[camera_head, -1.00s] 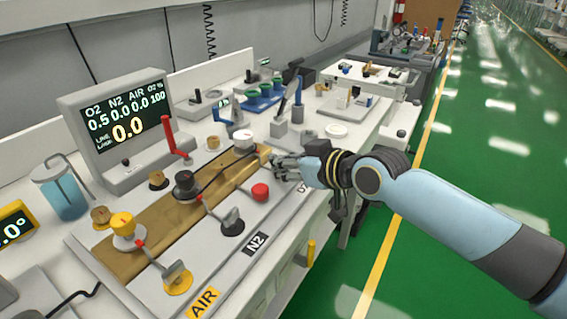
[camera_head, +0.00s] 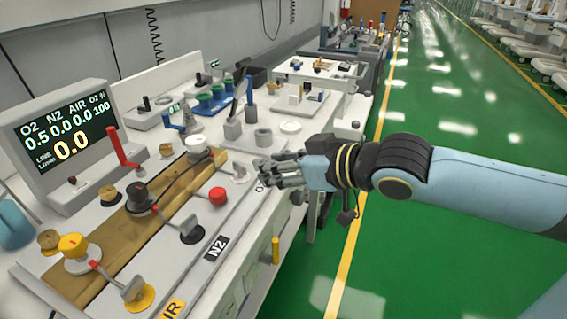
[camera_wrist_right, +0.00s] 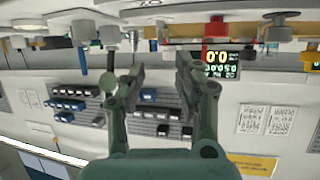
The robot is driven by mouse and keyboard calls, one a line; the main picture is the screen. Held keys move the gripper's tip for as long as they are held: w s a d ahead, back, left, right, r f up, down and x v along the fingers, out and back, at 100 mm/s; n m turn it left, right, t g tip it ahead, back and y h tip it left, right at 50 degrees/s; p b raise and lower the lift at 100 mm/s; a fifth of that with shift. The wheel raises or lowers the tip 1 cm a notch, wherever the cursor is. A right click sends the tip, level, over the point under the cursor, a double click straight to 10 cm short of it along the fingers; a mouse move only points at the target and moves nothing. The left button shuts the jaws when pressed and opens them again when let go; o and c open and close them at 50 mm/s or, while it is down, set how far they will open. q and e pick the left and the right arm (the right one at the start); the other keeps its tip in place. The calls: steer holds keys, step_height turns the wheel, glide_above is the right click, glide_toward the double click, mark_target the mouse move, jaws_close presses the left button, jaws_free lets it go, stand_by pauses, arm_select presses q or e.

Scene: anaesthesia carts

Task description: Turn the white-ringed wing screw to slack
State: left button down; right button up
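The white-ringed wing screw (camera_head: 238,174) is at the far end of the panel's front row, below the white knob (camera_head: 197,146). Its grey wing stands over a pale round base; its exact angle is too small to tell. My right gripper (camera_head: 262,172) is just right of it, fingers pointing left at it, with a small gap apparent between. In the right wrist view the fingers (camera_wrist_right: 158,75) are parted with nothing between them. The screw cannot be made out for certain there. My left gripper is not in view.
A display (camera_head: 62,140) and red lever (camera_head: 122,148) stand behind. Green floor (camera_head: 450,270) is open at right.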

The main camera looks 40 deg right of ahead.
steer(key=shift+v, duration=1.05)
steer(key=s+d+f+m+g+h+b, duration=0.1)
steer(key=d+f, duration=0.3)
steer(key=f, duration=0.4)
steer(key=s+d+f+m+g+h, duration=0.15)
steer(key=d+f, duration=0.25)
steer(key=f, duration=0.4)
steer(key=s+d+f+g+h, duration=0.1)
steer(key=s+f+g, duration=0.1)
steer(key=s+f, duration=0.5)
steer(key=s+d+f+g+h, duration=0.1)
steer(key=s+f+g, duration=0.15)
steer(key=f, duration=0.85)
steer(key=s+a+f+g, duration=0.1)
steer(key=s+a+f, duration=0.3)
steer(key=s, duration=0.4)
steer(key=s+a+f+g+y+b, duration=0.1)
steer(key=s+a+f+g, duration=0.1)
steer(key=s+f, duration=0.5)
steer(key=s+a+f+g+b, duration=0.1)
steer(key=s+a+f+g, duration=0.1)
steer(key=s+a+f, duration=0.3)
steer(key=s+n, duration=0.1)
steer(key=s, duration=0.3)
steer(key=shift+a+f+y, duration=0.35)
